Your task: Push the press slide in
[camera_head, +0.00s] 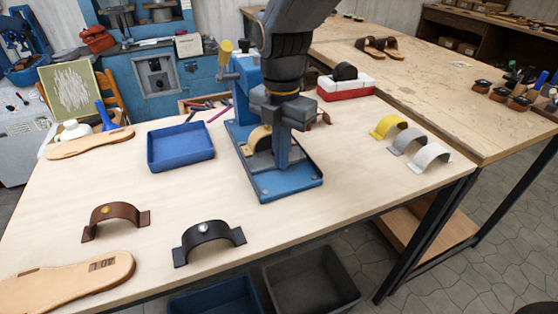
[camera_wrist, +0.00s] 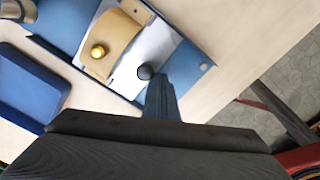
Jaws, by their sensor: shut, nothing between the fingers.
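The blue press (camera_head: 243,90) stands on the workbench with its flat base (camera_head: 290,189) toward me. Its pale metal slide (camera_wrist: 172,45) shows in the wrist view, lying over the blue base, with a round black knob (camera_wrist: 146,71) at its front end. A tan strap (camera_wrist: 122,38) with a gold stud (camera_wrist: 97,51) arches over the slide; it also shows in the head view (camera_head: 259,139), partly behind my gripper. My gripper (camera_head: 281,163) is shut and empty, pointing down over the base. In the wrist view its fingertips (camera_wrist: 160,82) are right beside the knob; I cannot tell whether they touch.
A blue tray (camera_head: 181,147) lies left of the press. A red and white box (camera_head: 345,88) with a black item is behind it. Yellow, grey and white straps (camera_head: 408,142) stand right. Brown (camera_head: 115,220) and black (camera_head: 208,241) straps stand front left.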

